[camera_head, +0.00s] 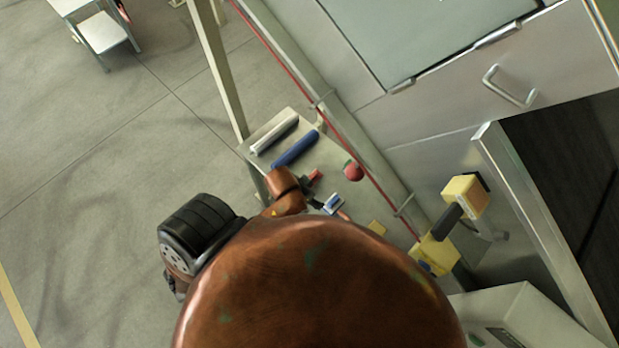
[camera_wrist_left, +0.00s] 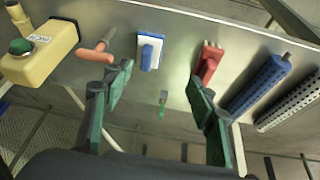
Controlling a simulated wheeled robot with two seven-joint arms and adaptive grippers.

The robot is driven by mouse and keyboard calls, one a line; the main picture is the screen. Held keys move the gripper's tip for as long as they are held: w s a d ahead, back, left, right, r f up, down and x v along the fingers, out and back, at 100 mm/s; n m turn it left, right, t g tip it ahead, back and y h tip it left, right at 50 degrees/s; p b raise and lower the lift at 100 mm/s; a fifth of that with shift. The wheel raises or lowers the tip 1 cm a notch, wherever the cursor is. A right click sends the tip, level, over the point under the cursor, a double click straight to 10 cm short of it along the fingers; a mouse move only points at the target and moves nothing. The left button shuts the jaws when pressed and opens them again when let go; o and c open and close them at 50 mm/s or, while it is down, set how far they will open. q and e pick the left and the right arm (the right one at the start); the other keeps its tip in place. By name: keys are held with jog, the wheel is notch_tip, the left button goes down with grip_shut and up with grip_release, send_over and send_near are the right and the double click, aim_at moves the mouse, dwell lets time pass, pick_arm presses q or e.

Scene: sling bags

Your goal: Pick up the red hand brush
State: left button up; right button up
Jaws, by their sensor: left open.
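The red hand brush (camera_wrist_left: 208,62) appears to be the red item with a dark end lying on the grey metal bench (camera_wrist_left: 185,25) in the left wrist view. It also shows small in the head view (camera_head: 315,174). My left gripper (camera_wrist_left: 160,75) is open and empty, with its green fingers spread wide. The brush lies just beyond the tip of the right-hand finger, outside the gap; whether they touch is unclear. In the head view the left gripper is mostly hidden by my own arm. My right gripper is not in view.
A blue-and-white item (camera_wrist_left: 149,52) lies ahead between the fingers, with an orange-handled tool (camera_wrist_left: 97,52) to its left. A blue roll (camera_wrist_left: 258,86) and a white perforated roll (camera_wrist_left: 290,100) lie right. A yellow button box (camera_wrist_left: 40,52) stands left. A red round item (camera_head: 352,170) is near the wall.

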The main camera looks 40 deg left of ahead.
pick_arm(q)
jog(key=w+d+m+h, duration=0.1)
jog(key=w+d+m, duration=0.1)
jog(key=w+d, duration=0.3)
jog(key=n+g+y, duration=0.2)
jog(key=n+g, duration=0.1)
jog(key=g, duration=0.1)
send_over(309, 176)
jog(key=s+d, duration=0.2)
notch_tip(309, 176, down, 5)
jog(key=shift+a+r, duration=0.15)
jog(key=shift+r, duration=0.05)
jog(key=shift+w+a+f, duration=0.1)
jog(key=shift+a+f, duration=0.05)
jog(key=shift+f, duration=0.1)
jog(key=shift+w+f, duration=0.1)
jog(key=shift+f, duration=0.8)
jog(key=f, duration=0.1)
jog(key=w+f+p, duration=0.1)
jog(key=f, duration=0.2)
jog(key=shift+w+a+f+p, duration=0.15)
jog(key=shift+a+f+p, duration=0.15)
jog(key=shift+a+f, duration=0.05)
jog(key=shift+f, duration=0.35)
